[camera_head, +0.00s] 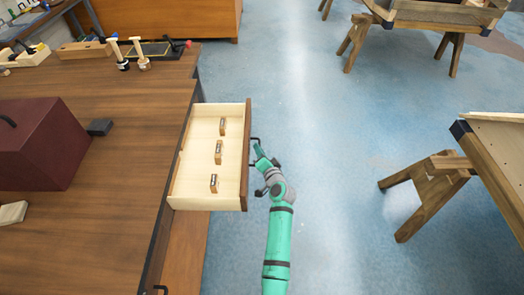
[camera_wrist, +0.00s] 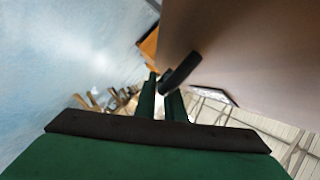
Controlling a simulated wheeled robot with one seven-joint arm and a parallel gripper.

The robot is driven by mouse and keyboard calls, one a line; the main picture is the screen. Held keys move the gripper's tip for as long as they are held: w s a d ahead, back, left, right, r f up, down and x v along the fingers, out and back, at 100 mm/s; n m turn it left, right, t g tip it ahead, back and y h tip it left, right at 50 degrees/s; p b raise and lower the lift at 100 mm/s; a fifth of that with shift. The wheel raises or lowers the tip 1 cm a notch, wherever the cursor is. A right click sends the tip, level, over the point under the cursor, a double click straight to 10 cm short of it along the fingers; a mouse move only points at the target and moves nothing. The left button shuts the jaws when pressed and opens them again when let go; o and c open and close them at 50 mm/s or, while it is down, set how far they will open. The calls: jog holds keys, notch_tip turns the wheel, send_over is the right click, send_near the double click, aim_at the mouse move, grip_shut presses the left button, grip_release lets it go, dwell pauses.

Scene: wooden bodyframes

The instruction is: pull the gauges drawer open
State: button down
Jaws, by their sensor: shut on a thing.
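The drawer (camera_head: 192,187) stands pulled out from the side of the wooden bench in the head view. Its pale inside holds several small wooden blocks with dark tops (camera_head: 218,152). Its brown front panel (camera_head: 246,170) faces right, towards my arm. My gripper (camera_head: 258,150) is at the dark handle on that front. In the wrist view, my gripper's green fingers (camera_wrist: 160,100) are shut on the dark handle (camera_wrist: 181,72), beside the brown drawer front (camera_wrist: 245,60). The exact contact is partly hidden by the fingers.
Wooden trestles (camera_head: 430,190) stand at the right. Blue floor (camera_head: 330,150) is clear between the drawer and the trestles.

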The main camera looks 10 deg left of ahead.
jog(key=shift+f, duration=0.1)
jog(key=c, duration=1.8)
grip_release()
jog(key=shift+c, duration=0.2)
jog(key=v, duration=1.1)
